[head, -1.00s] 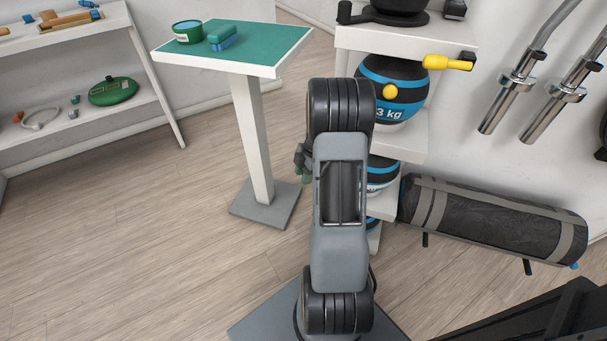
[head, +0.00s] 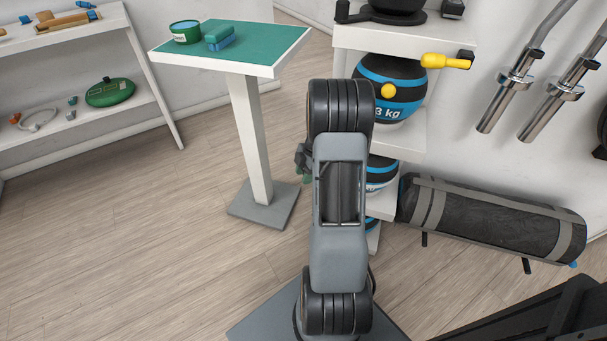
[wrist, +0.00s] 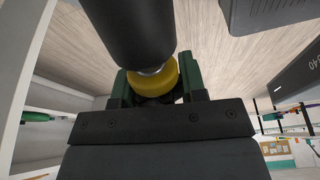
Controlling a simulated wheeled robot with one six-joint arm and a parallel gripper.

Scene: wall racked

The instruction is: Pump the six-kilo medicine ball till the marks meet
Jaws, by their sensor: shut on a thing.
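The black and blue ball marked 3 kg (head: 395,85) sits on the upper part of a white rack, with a yellow knob on its front. A similar black and blue ball (head: 380,174) sits a level below, mostly behind my arm; its label cannot be read. My gripper (head: 303,174) shows only partly beside my arm in the head view. In the wrist view my gripper (wrist: 157,92) has its green fingers shut on a yellow round piece (wrist: 158,80). A dark cylinder (wrist: 130,30) adjoins this piece. No marks can be made out.
A yellow handle (head: 445,62) juts out from the rack (head: 405,38). A green-topped stand (head: 255,52) is left of my arm. A dark rolled bag (head: 490,217) lies low at right, below metal bars. Floor at left is clear.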

